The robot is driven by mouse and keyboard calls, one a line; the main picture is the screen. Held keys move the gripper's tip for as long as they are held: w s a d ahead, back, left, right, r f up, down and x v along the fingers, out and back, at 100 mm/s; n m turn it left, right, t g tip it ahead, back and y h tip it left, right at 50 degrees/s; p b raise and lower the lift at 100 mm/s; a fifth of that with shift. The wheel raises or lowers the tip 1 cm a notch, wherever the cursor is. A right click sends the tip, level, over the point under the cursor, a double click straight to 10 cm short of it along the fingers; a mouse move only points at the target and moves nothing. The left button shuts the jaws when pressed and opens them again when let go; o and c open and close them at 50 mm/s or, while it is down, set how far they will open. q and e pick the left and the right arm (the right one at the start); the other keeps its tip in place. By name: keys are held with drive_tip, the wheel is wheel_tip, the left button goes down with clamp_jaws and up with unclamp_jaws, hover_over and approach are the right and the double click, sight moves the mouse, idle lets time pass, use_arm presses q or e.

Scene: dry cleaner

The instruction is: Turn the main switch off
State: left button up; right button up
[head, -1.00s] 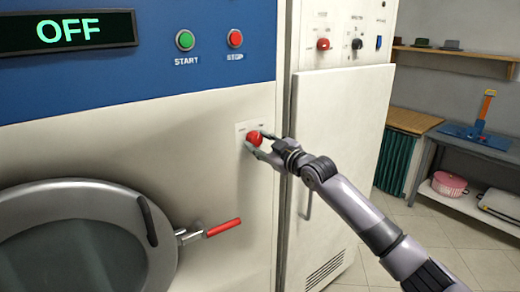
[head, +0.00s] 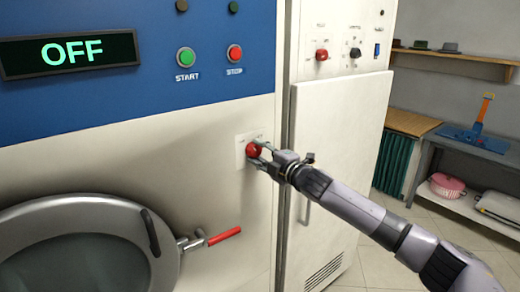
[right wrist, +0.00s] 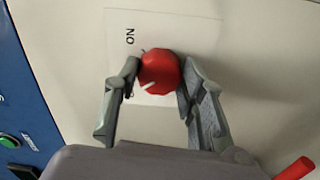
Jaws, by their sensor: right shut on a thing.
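The main switch is a red round knob (head: 253,150) on a pale label plate (head: 241,160) on the machine's cream front. In the right wrist view the knob (right wrist: 159,72) has a white pointer mark, and the word ON is printed on the plate (right wrist: 190,30) beside it. My right gripper (head: 258,154) is at the knob. In the right wrist view its two fingers (right wrist: 158,80) are on either side of the knob, shut on it. The display (head: 70,53) reads OFF in green. My left gripper is not in view.
A green START button (head: 186,57) and a red STOP button (head: 235,53) are above the knob. A round door (head: 60,215) with a red-handled lever (head: 224,236) is below left. A white cabinet (head: 342,140) stands right, with a shelf and bench beyond.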

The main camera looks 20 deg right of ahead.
drive_tip(key=shift+n, duration=0.7)
drive_tip(key=shift+f+p, duration=0.1)
drive_tip(key=shift+p, duration=0.25)
drive_tip(key=o, duration=1.2)
drive_tip(key=shift+c, duration=0.2)
drive_tip(key=v, duration=1.2)
